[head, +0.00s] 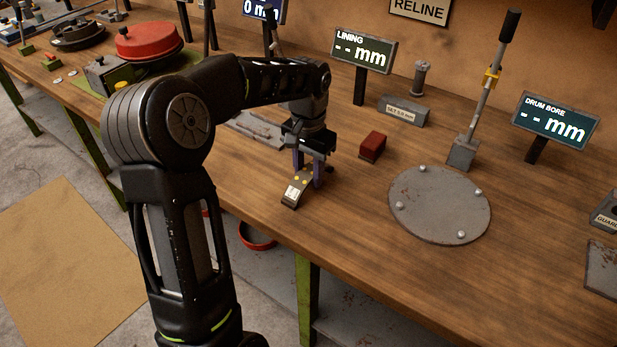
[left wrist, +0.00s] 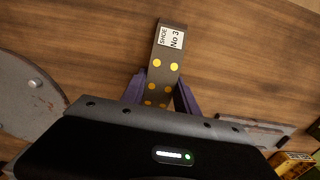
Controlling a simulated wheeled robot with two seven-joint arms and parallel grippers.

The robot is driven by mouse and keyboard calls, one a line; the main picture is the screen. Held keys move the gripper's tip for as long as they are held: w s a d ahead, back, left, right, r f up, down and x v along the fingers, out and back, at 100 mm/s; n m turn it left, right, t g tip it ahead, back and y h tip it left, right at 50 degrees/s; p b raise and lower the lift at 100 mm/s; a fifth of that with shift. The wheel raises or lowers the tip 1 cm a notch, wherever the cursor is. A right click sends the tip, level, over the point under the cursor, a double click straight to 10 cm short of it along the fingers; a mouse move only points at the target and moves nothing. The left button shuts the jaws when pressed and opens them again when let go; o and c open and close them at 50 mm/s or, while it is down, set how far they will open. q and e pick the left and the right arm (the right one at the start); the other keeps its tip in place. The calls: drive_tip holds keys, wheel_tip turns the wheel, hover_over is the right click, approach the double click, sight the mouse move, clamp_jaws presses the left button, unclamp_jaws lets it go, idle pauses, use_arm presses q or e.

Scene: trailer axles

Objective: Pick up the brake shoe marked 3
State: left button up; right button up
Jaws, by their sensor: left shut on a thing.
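The brake shoe marked 3 (head: 291,193) is a dark piece with yellow dots and a white label. In the left wrist view the shoe (left wrist: 168,62) carries a label reading "SHOE No 3". My left gripper (head: 307,180) points down with its purple fingers on either side of the shoe, shut on it. In the left wrist view the fingers of the left gripper (left wrist: 160,92) press on the shoe's sides. The shoe is at or just above the wooden bench top; I cannot tell which. My right gripper is not in view.
A round grey plate with studs (head: 440,206) lies to the right on the bench (head: 365,235). A dark red block (head: 373,146) stands behind the shoe. A lever post (head: 464,150) and the lining display (head: 362,51) stand farther back. Bare wood lies around the shoe.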

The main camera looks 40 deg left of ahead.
sight(309, 171)
use_arm(q)
clamp_jaws()
drive_tip(key=shift+r, duration=0.1)
idle(0.4)
wheel_tip(309, 171, up, 10)
drive_tip(key=shift+f, duration=0.1)
idle(0.4)
idle(0.4)
